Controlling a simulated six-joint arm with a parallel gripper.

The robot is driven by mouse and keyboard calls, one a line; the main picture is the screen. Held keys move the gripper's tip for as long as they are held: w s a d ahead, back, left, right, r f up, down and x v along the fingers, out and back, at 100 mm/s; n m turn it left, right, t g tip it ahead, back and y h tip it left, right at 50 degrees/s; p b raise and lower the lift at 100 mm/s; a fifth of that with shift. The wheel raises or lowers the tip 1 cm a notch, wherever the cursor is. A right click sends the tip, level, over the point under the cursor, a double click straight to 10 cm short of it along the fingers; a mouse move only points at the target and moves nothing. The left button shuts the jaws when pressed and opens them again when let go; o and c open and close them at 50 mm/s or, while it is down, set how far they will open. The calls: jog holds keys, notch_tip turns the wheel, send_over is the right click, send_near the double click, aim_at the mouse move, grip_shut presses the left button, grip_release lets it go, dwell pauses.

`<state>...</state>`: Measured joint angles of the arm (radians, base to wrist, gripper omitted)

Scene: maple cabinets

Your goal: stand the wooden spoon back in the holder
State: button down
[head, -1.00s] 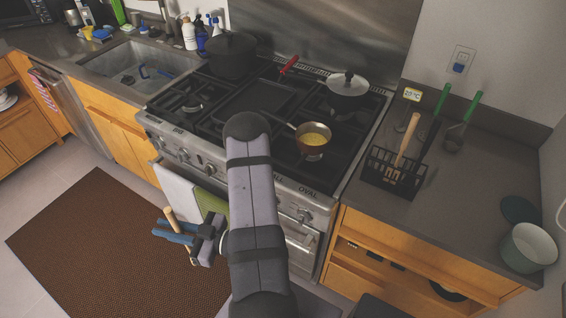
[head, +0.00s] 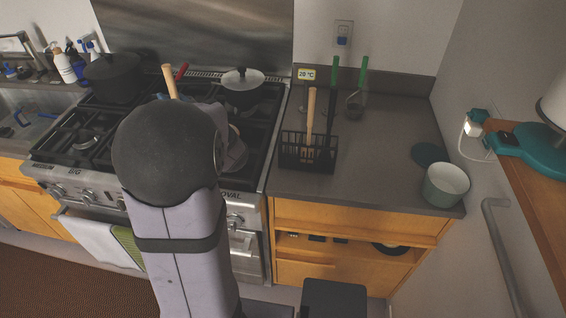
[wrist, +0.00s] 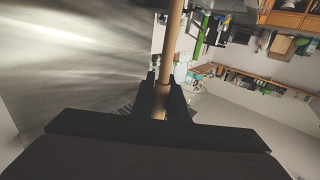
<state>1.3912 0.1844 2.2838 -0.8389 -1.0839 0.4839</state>
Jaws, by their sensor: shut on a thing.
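My gripper (wrist: 165,95) is shut on the wooden spoon (wrist: 174,45); its pale round shaft runs between the two dark fingers in the wrist view. In the head view the tip of the spoon (head: 169,82) sticks up above the stove behind my arm, which hides the gripper and the rest of the spoon. The holder (head: 307,157) is a black open-mesh basket on the counter right of the stove. A pale wooden utensil (head: 311,110) stands in it, and a green-handled black utensil (head: 333,85) stands at its right side.
Another green-handled utensil (head: 361,78) stands near the wall. A lidded pan (head: 243,92) and a dark pot (head: 112,80) sit on the stove (head: 85,145). A pale green pot (head: 445,187) stands at the counter's right end. The counter (head: 385,150) between holder and pot is mostly clear.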

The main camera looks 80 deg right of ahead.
jog(key=s+d+r+m+g+h, duration=0.3)
jog(key=s+d+r+m+g, duration=0.25)
jog(key=s+r, duration=0.3)
jog(key=s+d+r+m+g+h, duration=0.4)
jog(key=s+d+r+g, duration=0.35)
jog(key=s, duration=0.25)
jog(key=s+d+f+m+g, duration=0.3)
jog(key=s+g, duration=0.1)
jog(key=s, duration=0.4)
notch_tip(320, 180, down, 20)
jog(key=s+d+p, duration=0.1)
jog(key=p, duration=0.2)
jog(key=shift+s+f+y, duration=0.15)
jog(key=shift+s+y, duration=0.15)
jog(key=shift+y, duration=0.1)
jog(key=shift+d, duration=0.1)
jog(key=shift+f+p, duration=0.85)
jog(key=shift+f, duration=1.45)
jog(key=c, duration=1.7)
grip_release()
jog(key=shift+c, duration=0.2)
